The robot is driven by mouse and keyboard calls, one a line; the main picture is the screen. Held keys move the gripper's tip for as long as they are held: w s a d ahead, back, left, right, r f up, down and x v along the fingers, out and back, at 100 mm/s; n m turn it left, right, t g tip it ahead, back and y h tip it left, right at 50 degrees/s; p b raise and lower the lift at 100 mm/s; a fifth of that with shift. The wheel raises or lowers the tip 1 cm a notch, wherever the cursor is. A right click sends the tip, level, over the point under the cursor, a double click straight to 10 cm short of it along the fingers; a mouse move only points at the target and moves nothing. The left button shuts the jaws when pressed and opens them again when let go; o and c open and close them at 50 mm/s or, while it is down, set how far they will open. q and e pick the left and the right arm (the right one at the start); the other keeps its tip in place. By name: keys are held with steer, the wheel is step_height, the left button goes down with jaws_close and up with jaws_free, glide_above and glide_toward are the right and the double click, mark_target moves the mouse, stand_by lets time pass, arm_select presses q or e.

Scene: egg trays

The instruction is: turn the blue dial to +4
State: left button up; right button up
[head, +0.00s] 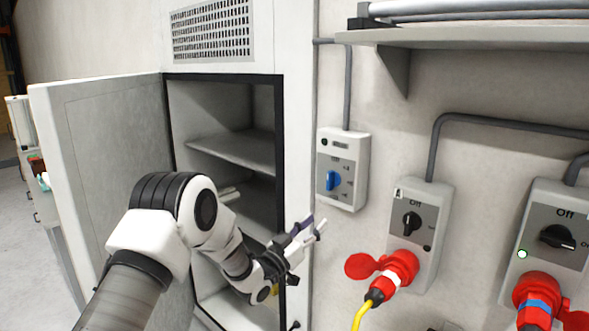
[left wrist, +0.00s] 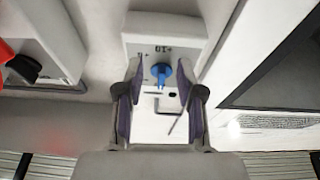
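The blue dial (head: 333,181) is on the grey face of a small white control box (head: 357,160) on the wall, right of the open cabinet. Its handle stands roughly upright; the printed marks around it are too small to read surely. My left gripper (head: 312,229) is in front of the wall, below and left of the dial in the head view, and looks apart from it. In the left wrist view the dial (left wrist: 161,73) shows upside down, in line with the gap between the two spread, empty fingers (left wrist: 160,88). My right gripper is not in view.
The cabinet's open door (head: 105,150) stands at the left, with my left arm in front of its interior. Right of the box are two switch boxes with black knobs (head: 411,224) (head: 557,237) and red plugs (head: 400,268). A shelf (head: 480,38) overhangs above.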

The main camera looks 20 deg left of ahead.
mark_target(328, 176)
arm_select(q)
step_height(328, 176, up, 11)
steer(key=t+p, duration=0.1)
steer(key=p, duration=0.2)
steer(key=w, duration=0.2)
steer(key=w+p, duration=0.1)
steer(key=w, duration=0.3)
steer(key=shift+w+d, duration=0.15)
steer(key=shift+d, duration=0.2)
steer(key=shift+s+d+r, duration=0.3)
steer(key=shift+s+r, duration=0.05)
steer(key=shift+r, duration=0.1)
steer(key=shift+d, duration=0.2)
steer(key=shift+w+f, duration=0.1)
steer(key=shift+w, duration=0.05)
steer(key=c, duration=0.4)
steer(key=shift+w+f, duration=0.15)
jaws_close()
steer(key=shift+a, duration=0.1)
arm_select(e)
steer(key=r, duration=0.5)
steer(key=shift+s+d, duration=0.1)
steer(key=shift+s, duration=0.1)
